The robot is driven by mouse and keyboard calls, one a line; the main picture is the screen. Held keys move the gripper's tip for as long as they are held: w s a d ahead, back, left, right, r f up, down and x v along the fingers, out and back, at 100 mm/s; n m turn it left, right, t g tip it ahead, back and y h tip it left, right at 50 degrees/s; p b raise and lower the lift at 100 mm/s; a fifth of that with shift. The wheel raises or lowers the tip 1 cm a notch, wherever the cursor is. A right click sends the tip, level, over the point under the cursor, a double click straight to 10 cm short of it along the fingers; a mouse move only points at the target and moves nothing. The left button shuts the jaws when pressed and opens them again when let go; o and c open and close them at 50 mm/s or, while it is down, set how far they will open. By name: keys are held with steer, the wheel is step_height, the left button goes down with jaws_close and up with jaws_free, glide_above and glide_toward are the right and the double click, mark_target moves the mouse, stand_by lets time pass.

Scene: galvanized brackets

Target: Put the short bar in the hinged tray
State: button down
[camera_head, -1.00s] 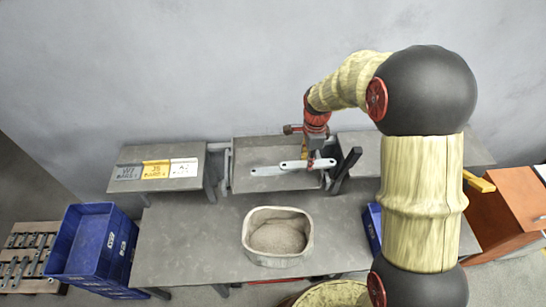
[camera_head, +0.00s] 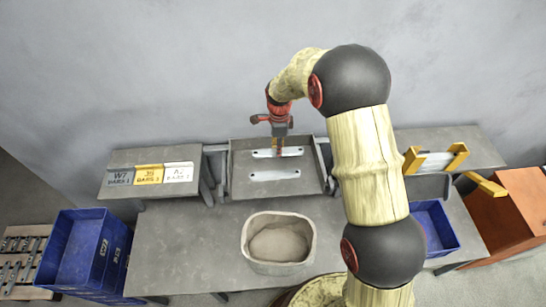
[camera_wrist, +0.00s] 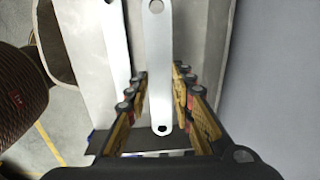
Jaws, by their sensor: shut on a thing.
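The hinged tray (camera_head: 240,164), a grey open tray, stands at the back of the bench. A pale flat bar with end holes (camera_head: 263,153) is at my gripper (camera_head: 278,148), over the tray's back part; I take it as the short bar. In the wrist view this bar (camera_wrist: 157,55) runs between the two fingers of my gripper (camera_wrist: 160,100), which is shut on it near one end. A second, similar bar (camera_head: 274,175) lies in the tray nearer the front, roughly parallel; it also shows in the wrist view (camera_wrist: 97,45). I cannot tell whether the held bar touches the tray floor.
A tub of grey material (camera_head: 248,240) stands in front of the tray. A labelled stand (camera_head: 150,162) is at left, blue crates (camera_head: 75,250) beyond the bench. A yellow-ended holder with a pale bar (camera_head: 436,162) and a blue bin (camera_head: 432,222) are at right.

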mark_target(274, 150)
steer(key=shift+w+a+f, duration=0.3)
steer(key=shift+a+f, duration=0.1)
steer(key=shift+f, duration=0.2)
steer(key=shift+w+a+f, duration=0.3)
steer(key=shift+a+f, duration=0.1)
steer(key=shift+f, duration=0.15)
step_height(274, 150, down, 3)
steer(key=shift+w+a+f+b, duration=0.1)
steer(key=shift+w+f+b, duration=0.1)
steer(key=shift+b, duration=0.7)
steer(key=shift+s, duration=0.1)
steer(key=c, duration=1.5)
jaws_free()
steer(key=shift+c, duration=0.2)
step_height(274, 150, up, 12)
steer(key=p, duration=0.3)
steer(key=shift+r, duration=0.15)
